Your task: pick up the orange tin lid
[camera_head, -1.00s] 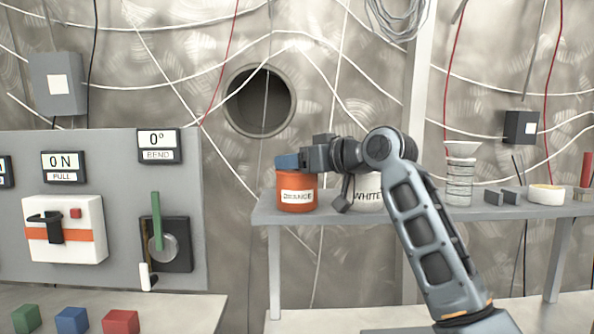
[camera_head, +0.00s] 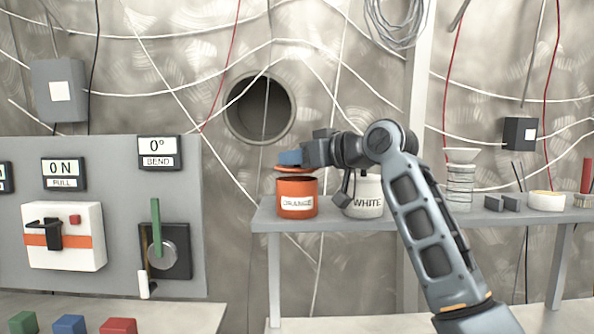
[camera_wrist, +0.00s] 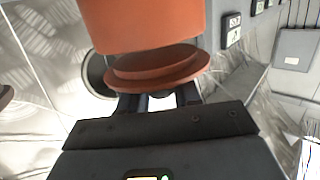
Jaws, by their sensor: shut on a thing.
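The orange tin (camera_head: 297,198) stands on the grey shelf, its label reading ORANGE, with its dark opening showing at the top. Its lid, the orange tin lid (camera_head: 294,168), is a flat disc held just above the tin, apart from it. The fingertips are partly hidden behind the lid there.
A white tin (camera_head: 368,197) labelled WHITE stands just right of the orange tin, partly behind my arm. A control panel (camera_head: 120,200) stands left.

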